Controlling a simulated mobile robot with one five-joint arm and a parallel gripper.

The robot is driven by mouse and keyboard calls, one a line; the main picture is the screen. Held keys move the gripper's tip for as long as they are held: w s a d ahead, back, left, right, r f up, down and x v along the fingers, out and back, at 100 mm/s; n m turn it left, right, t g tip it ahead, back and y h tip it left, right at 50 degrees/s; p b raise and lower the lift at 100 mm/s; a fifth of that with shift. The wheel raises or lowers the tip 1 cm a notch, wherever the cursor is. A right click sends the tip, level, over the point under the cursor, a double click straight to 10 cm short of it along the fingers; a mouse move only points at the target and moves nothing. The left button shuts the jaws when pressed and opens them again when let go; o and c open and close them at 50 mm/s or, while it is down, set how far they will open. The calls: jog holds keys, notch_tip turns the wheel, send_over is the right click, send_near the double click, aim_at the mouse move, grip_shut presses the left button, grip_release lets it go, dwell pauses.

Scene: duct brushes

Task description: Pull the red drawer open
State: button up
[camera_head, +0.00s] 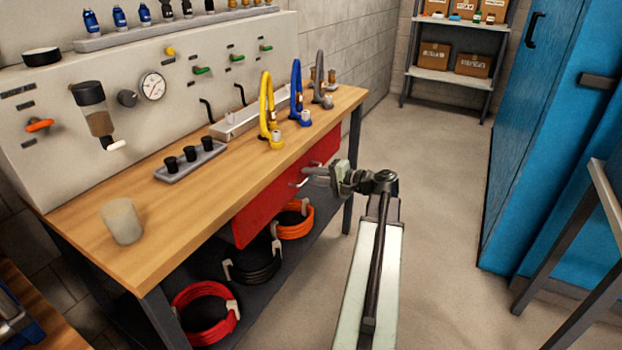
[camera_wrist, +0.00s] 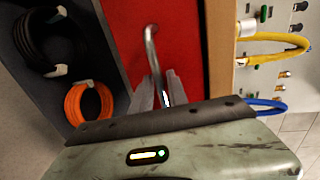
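The red drawer (camera_head: 285,190) is under the front edge of the wooden workbench, and its face also fills the upper middle of the wrist view (camera_wrist: 180,40). Its metal bar handle (camera_head: 298,183) shows in the wrist view (camera_wrist: 151,45) as a bent bar running down between my fingers. My gripper (camera_head: 318,174) is at the handle, in front of the drawer face. In the wrist view its two fingers (camera_wrist: 163,88) are apart, one on each side of the bar. The lower end of the handle is partly hidden by the fingers. I see no clear gap showing the drawer pulled out.
The workbench (camera_head: 165,228) carries a beaker (camera_head: 122,221) and yellow, blue and grey hooked hoses. Orange (camera_head: 295,222), black and red coils lie on the shelf below. The floor (camera_head: 430,190) right of the bench is clear up to a blue cabinet (camera_head: 545,130).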

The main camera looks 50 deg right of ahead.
grip_shut()
dwell(1.3)
